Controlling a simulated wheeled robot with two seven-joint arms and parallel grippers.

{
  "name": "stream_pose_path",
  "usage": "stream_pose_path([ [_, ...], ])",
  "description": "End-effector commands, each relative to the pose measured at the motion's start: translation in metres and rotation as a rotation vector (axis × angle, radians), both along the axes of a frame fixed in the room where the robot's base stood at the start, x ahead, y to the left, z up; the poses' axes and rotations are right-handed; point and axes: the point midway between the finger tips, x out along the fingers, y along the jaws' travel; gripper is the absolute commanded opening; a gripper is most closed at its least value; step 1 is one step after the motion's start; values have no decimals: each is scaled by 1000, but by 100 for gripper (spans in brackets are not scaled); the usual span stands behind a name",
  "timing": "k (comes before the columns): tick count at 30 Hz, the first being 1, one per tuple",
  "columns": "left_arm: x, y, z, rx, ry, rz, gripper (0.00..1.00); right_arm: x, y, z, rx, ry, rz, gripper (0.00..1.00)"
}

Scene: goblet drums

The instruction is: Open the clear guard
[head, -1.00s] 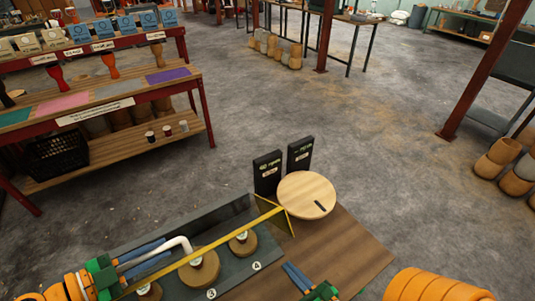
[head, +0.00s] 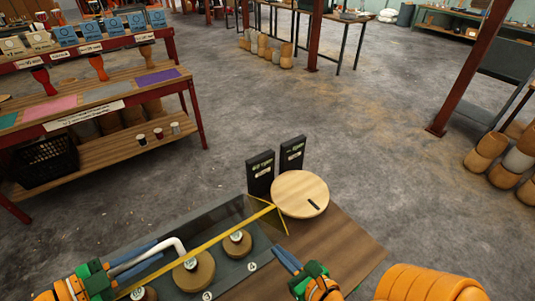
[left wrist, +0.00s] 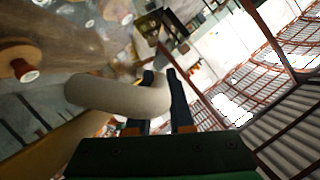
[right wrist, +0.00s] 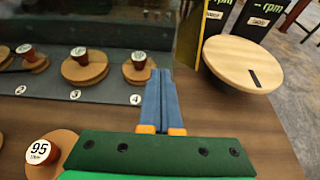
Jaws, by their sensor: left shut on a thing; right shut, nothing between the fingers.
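The clear guard (head: 205,228) is a see-through cover with a yellow edge bar, over a dark tray on the wooden bench; how far it is tilted is hard to tell. Its white bent handle (head: 176,243) shows large in the left wrist view (left wrist: 115,95). My left gripper (head: 150,252) is shut on the handle. Wooden discs with red-and-white knobs, such as one by the number 3 (head: 193,272), sit at the guard. My right gripper (head: 281,252) is shut and empty, right of the tray's number 4; it also shows in the right wrist view (right wrist: 160,75).
A round wooden disc (head: 300,194) and two black rpm signs (head: 260,174) stand at the bench's far end. A disc marked 95 (right wrist: 38,155) lies near my right gripper. Orange rounded forms (head: 430,284) are at lower right. Bare wood (head: 345,240) lies right of the tray.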

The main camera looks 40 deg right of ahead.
Motion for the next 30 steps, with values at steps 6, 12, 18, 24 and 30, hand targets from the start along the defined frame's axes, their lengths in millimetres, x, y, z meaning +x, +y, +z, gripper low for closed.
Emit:
stream_pose_path([
  [6,-5,-1,-7,11,16,-10,47,4,-1,5,-4,-18,0,0],
  [12,-5,-1,-7,10,17,-11,50,4,-1,6,-5,-20,-1,0],
  [18,-9,21,-1,15,17,-7,50,5,-1,6,-6,-22,-3,0],
  [24,-21,74,18,16,15,-5,50,4,-1,5,-5,-18,-1,0],
  [30,-28,106,31,10,9,-4,50,3,-1,4,-4,-14,-1,0],
])
